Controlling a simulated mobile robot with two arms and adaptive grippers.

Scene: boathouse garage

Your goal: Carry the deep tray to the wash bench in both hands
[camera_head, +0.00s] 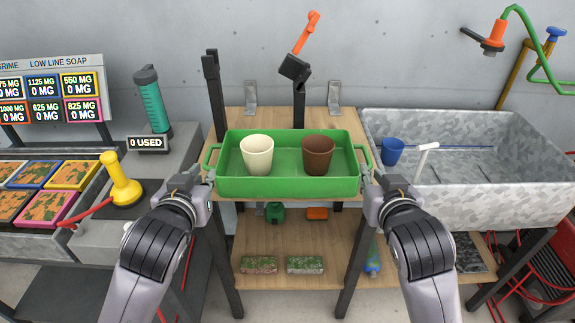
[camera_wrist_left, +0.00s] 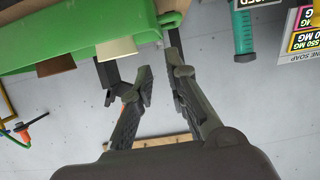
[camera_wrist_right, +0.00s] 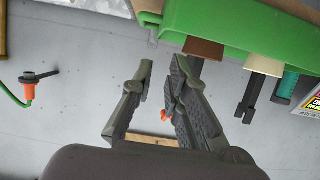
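The deep green tray (camera_head: 290,187) is at the wooden bench top, level, with a cream cup (camera_head: 257,154) and a brown cup (camera_head: 318,154) upright in it. I cannot tell whether it rests on the wood or hangs just above it. My left gripper (camera_head: 207,178) is at its left handle (camera_head: 211,154), and my right gripper (camera_head: 372,176) is at its right handle (camera_head: 367,156). In the left wrist view my fingers (camera_wrist_left: 160,74) stand apart near the tray's end. In the right wrist view the fingers (camera_wrist_right: 163,70) are also apart, with nothing clearly between them.
A grey mottled basin (camera_head: 490,192) with a blue cup (camera_head: 392,151) stands close on the right. A soap station with a yellow plunger-like handle (camera_head: 121,180) stands left. Two mossy bricks (camera_head: 305,264) lie on the lower shelf. An orange-tipped arm (camera_head: 305,35) rises behind the tray.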

